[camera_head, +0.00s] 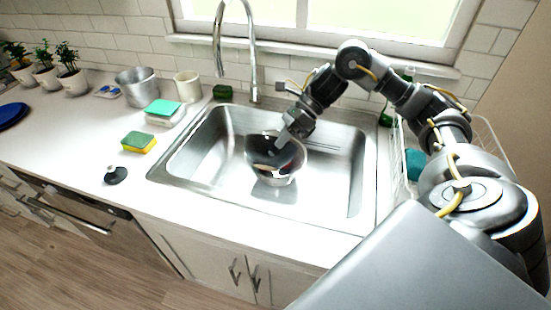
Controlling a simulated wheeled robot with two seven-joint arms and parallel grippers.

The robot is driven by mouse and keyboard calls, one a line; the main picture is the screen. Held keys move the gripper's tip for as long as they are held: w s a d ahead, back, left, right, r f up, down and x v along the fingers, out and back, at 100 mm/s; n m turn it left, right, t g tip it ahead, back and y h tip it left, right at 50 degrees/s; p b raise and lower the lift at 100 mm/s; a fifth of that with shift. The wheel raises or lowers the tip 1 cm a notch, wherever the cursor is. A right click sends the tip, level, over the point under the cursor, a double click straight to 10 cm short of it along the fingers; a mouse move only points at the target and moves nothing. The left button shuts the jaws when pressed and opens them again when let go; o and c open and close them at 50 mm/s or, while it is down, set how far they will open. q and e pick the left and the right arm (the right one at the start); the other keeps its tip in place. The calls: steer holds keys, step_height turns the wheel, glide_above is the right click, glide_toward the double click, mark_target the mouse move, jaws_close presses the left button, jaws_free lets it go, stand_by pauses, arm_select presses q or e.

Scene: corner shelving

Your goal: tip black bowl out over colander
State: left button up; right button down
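A round vessel stands in the sink, with a dark bowl-like inside (270,150) and a shiny silver lower part (278,180). I cannot tell whether this is the black bowl over the colander or one single vessel. My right gripper (283,140) reaches down from the back right to the vessel's upper rim, with its fingertips at or inside it. The fingers are too small and dark to show whether they grip the rim. My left gripper is not in view.
The steel sink (210,165) has free floor around the vessel. The faucet (252,60) rises behind it. A yellow-green sponge (139,142), a black stopper (115,175) and a teal sponge (162,107) lie on the left counter. A wire rack (490,140) stands at right.

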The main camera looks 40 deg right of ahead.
steer(key=shift+f, duration=0.2)
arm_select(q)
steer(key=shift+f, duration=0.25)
